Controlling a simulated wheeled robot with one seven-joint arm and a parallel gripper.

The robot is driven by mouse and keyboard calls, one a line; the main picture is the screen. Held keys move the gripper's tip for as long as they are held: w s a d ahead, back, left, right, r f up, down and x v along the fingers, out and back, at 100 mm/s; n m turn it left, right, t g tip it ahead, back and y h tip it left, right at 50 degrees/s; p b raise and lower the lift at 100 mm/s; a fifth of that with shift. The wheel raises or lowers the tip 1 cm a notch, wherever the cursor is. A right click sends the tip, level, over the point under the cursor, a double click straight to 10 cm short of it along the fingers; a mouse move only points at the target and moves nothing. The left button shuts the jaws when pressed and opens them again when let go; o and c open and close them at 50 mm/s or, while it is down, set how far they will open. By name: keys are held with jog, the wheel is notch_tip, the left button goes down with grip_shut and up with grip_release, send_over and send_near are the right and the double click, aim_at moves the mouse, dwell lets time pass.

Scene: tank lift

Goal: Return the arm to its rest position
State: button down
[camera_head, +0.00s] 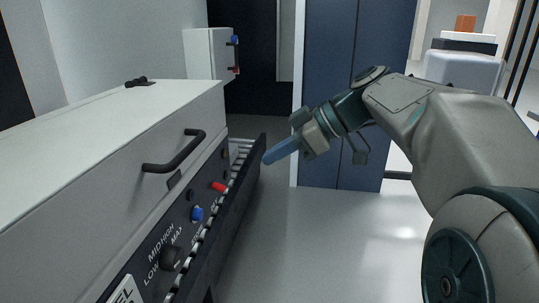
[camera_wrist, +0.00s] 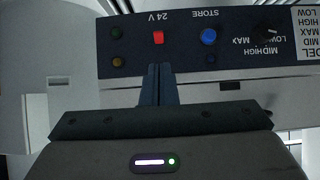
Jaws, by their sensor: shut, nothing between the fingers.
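My gripper (camera_head: 268,158) is at the end of my arm, which reaches in from the right in the head view. Its blue fingers are together and empty, pointing left toward the front of a grey machine (camera_head: 110,155). The fingertips appear apart from the machine's front. In the wrist view my gripper (camera_wrist: 157,72) also looks shut, with its tips just below a red switch on the dark control panel (camera_wrist: 185,55). The panel appears upside down there. The exact gap between tips and panel is hard to judge.
The machine has a black handle (camera_head: 174,153), a blue knob (camera_head: 197,213), a red switch (camera_head: 218,186) and a dark front rail (camera_head: 240,195). A white cabinet (camera_head: 203,55) stands behind it. Blue doors (camera_head: 345,130) stand at the back. The floor (camera_head: 310,250) in the middle is clear.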

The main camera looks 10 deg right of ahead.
jog(key=s+d+m+h+p, duration=0.2)
jog(key=s+m+h+p, duration=0.3)
jog(key=p, duration=0.7)
jog(key=s+d+r+m+h+p, duration=0.1)
jog(key=s+d+m+h+p, duration=0.2)
jog(key=s+m+p, duration=0.6)
jog(key=s+h+p, duration=0.1)
jog(key=h+p, duration=0.1)
jog(key=p, duration=0.1)
jog(key=shift+s+d+r+g, duration=0.2)
jog(key=shift+s+g, duration=0.1)
jog(key=shift+s, duration=0.1)
jog(key=shift+d+m, duration=0.1)
jog(key=shift+m, duration=0.2)
